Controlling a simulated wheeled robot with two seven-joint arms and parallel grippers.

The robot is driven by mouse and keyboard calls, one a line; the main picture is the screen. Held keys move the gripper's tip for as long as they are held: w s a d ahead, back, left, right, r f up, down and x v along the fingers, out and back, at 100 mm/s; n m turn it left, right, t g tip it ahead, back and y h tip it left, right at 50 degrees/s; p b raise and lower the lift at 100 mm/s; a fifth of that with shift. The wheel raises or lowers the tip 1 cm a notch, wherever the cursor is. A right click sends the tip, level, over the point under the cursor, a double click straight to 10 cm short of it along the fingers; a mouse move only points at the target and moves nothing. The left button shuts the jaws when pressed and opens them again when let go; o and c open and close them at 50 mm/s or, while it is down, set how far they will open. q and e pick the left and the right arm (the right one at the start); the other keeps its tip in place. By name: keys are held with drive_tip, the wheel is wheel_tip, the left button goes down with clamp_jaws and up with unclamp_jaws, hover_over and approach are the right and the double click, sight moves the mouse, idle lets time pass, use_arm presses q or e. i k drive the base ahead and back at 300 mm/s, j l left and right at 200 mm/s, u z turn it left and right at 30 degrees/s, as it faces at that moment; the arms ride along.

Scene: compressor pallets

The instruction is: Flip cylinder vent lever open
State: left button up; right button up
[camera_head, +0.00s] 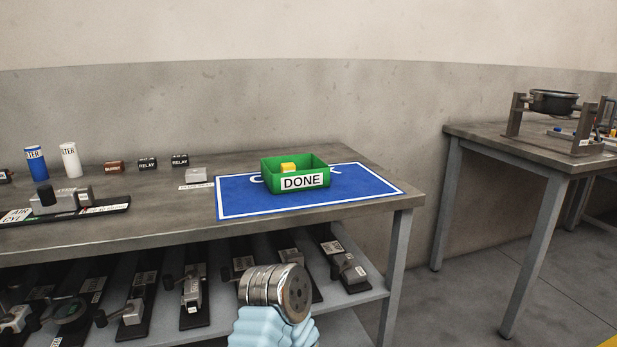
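A black pallet (118,208) lies on the left part of the workbench, cut by the picture's left edge. Its label seems to read "AIR CYL". A grey metal cylinder unit (68,201) sits on it, with a dark round part (46,195) at its left end. I cannot make out the vent lever or its position at this size. A ribbed metal part on a light blue sleeve, apparently my own arm, rises at the bottom middle in front of the bench. No gripper fingers show, and it is well apart from the cylinder unit.
A green DONE bin (325,165) with a yellow item stands on a blue mat (370,185). Filters (69,160) and relay blocks (180,160) stand behind the pallet. Several pallets fill the lower shelf (372,292). A second table (480,135) stands right, with free floor between.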

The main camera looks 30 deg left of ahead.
sight(45, 193)
drive_tip(key=u, duration=2.5)
